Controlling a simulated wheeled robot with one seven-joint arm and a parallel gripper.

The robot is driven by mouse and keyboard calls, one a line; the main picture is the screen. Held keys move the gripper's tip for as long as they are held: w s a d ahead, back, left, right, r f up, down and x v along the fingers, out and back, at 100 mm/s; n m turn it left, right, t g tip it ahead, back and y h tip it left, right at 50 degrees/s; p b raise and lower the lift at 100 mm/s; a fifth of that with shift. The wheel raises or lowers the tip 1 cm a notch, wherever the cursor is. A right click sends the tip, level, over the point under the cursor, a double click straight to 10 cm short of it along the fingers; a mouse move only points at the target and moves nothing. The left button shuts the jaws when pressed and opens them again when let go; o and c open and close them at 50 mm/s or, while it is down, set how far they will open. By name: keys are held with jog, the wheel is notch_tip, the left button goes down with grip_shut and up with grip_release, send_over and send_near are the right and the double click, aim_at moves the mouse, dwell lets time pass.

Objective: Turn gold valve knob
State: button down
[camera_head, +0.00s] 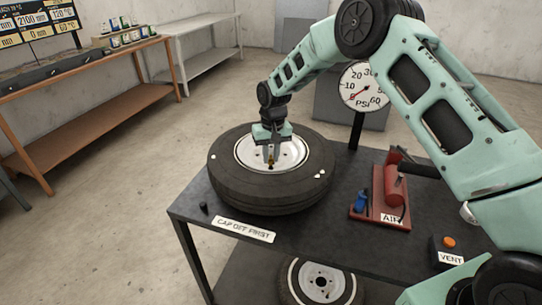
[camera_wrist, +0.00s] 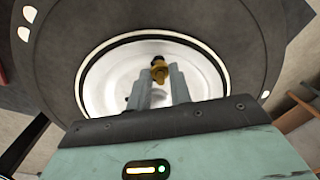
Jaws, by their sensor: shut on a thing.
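A gold valve knob (camera_wrist: 159,70) shows at the tips of my gripper (camera_wrist: 160,82) in the wrist view, above the white wheel hub. My gripper's fingers are shut on it. In the head view my gripper (camera_head: 271,160) points down into the wheel, and a small gold spot, the knob (camera_head: 270,163), shows at its fingertips. The black tire (camera_head: 235,189) with its white rim (camera_head: 245,150) lies flat on the dark table. The valve's lower part is hard to make out.
A dark table (camera_head: 300,228) bears a "CAP OFF FIRST" label (camera_head: 244,229), a small black cap (camera_head: 203,208), a red air unit (camera_head: 396,190) with a blue part (camera_head: 361,201), and a "VENT" box with an orange button (camera_head: 449,242). A PSI gauge (camera_head: 362,88) stands behind. A second wheel (camera_head: 320,281) lies below.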

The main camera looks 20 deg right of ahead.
jog(key=c, duration=1.3)
grip_release()
jog(key=r+b, duration=0.1)
jog(key=r, duration=0.4)
jog(key=r+b, duration=0.2)
jog(key=r, duration=0.4)
jog(key=r+b, duration=0.1)
jog(key=r, duration=0.5)
jog(key=shift+d+r, duration=0.25)
jog(key=shift+d, duration=0.1)
